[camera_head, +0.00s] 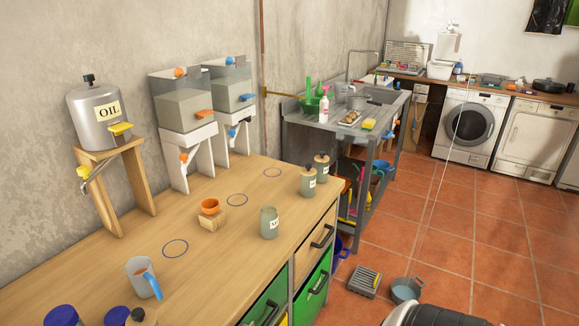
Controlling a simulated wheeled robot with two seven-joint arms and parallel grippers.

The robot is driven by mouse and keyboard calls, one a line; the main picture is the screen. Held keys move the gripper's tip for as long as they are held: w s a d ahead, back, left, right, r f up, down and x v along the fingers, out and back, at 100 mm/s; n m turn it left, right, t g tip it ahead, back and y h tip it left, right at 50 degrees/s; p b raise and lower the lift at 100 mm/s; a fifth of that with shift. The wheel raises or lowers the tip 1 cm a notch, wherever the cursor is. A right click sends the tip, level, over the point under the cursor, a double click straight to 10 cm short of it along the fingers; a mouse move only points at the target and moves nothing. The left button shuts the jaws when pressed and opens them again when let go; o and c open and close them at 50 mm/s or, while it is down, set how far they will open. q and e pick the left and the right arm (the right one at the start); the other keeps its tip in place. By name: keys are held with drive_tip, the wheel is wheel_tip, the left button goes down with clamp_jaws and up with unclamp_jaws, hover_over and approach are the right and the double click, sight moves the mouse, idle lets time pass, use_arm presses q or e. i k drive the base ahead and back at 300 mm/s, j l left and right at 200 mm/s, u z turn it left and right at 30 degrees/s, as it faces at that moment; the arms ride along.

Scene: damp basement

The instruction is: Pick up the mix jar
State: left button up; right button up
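A grey-green jar (269,223) with a pale label stands upright and open on the wooden workbench (210,262), near its front edge; it looks like the mix jar, but its label is too small to read surely. Neither of my grippers is in view, and nothing is seen touching the jar.
A clear jug (142,279) with a blue handle and blue lids (62,316) are at the near left. An orange cup on a wooden block (211,214) stands left of the jar. The oil tank (95,117) and dispensers (184,112) line the wall. A grey bucket (406,290) sits on the floor.

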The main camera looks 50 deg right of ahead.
sight(269, 218)
drive_tip(key=z, duration=1.5)
drive_tip(key=l, duration=0.15)
drive_tip(key=i+u, duration=0.05)
